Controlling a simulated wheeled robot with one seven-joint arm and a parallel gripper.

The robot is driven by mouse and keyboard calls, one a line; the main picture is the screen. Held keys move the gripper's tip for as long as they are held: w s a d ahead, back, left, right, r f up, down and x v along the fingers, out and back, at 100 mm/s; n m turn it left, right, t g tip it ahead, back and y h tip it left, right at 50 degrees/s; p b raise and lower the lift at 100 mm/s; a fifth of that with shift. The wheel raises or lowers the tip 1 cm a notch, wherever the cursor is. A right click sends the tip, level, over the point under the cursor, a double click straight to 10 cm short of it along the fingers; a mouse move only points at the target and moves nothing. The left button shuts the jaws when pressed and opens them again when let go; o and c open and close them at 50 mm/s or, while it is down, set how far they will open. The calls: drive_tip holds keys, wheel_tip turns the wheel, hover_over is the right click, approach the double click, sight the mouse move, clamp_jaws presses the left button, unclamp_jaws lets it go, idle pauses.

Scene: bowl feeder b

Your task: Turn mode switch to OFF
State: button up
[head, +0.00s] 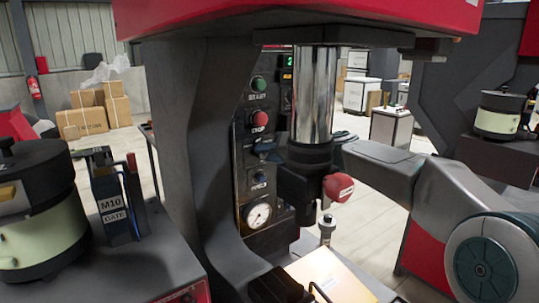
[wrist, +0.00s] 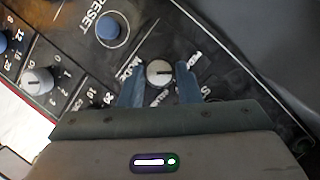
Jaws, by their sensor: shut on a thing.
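The mode switch (wrist: 159,73) is a small round pale knob on the dark control panel, in the wrist view. The word MODE is printed to its left. A dark mark on its face runs towards the right. The other labels around it are partly covered or too blurred to read. My gripper (wrist: 160,85) has one blue-grey finger on each side of the knob and is shut on it. In the head view the dark panel (head: 246,166) shows behind the chrome cylinder, which hides the switch. I cannot make out the fingertips there.
A blue RESET button (wrist: 111,28) and another pale dial knob (wrist: 37,81) sit near the switch. The chrome cylinder (head: 314,95) and a red knob (head: 338,187) stand in front of the panel. A green button (head: 258,85), a red button (head: 260,118) and a gauge (head: 258,215) are on it.

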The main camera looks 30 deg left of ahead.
drive_tip(key=shift+f, duration=0.1)
drive_tip(key=m+b, duration=0.1)
drive_tip(key=m+y+b, duration=0.1)
drive_tip(key=b, duration=0.1)
drive_tip(key=m+b, duration=0.1)
drive_tip(key=shift+w+d+f+g+y, duration=0.1)
drive_tip(key=shift+f+g+y, duration=0.2)
drive_tip(key=shift+g, duration=0.1)
drive_tip(key=shift+m+y+b, duration=0.7)
drive_tip(key=shift+m+b, duration=0.9)
drive_tip(key=shift+m, duration=0.3)
drive_tip(key=shift+r, duration=0.1)
drive_tip(key=o, duration=1)
drive_tip(key=shift+d, duration=0.1)
drive_tip(key=d+b, duration=0.1)
drive_tip(key=d, duration=0.3)
drive_tip(key=s+d+b, duration=0.1)
drive_tip(key=d, duration=0.4)
drive_tip(key=d+b, duration=0.1)
drive_tip(key=d, duration=0.3)
drive_tip(key=shift+s+d+r, duration=0.2)
drive_tip(key=shift+s+d, duration=0.1)
